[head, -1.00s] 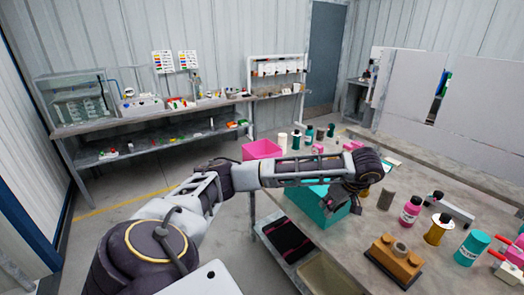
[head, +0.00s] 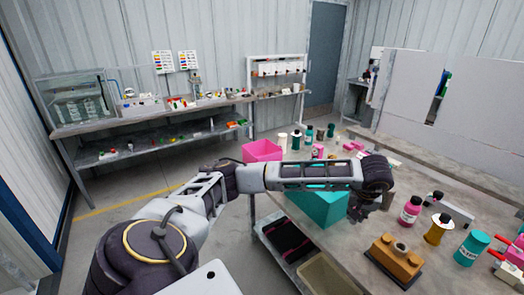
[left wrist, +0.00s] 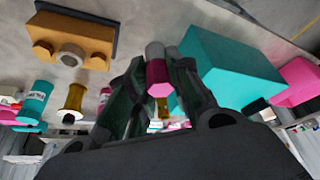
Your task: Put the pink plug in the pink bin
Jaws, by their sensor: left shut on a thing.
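A pink plug (left wrist: 157,76) with a grey end shows between the fingers of my left gripper (left wrist: 158,88) in the left wrist view, and the gripper is shut on it. In the head view my left gripper (head: 360,213) is over the workbench, just right of a teal bin, and the plug cannot be made out there. The pink bin (head: 262,151) stands at the bench's left edge, beyond my forearm, which partly covers the teal bin. The pink bin also shows at the right of the left wrist view (left wrist: 296,80). My right gripper is not in view.
The teal bin (head: 320,208) stands between my gripper and the pink bin. An orange block (head: 395,258), a pink bottle (head: 411,209), a yellow-brown spool (head: 437,229) and a teal bottle (head: 471,248) stand to the right. Several bottles stand behind the forearm.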

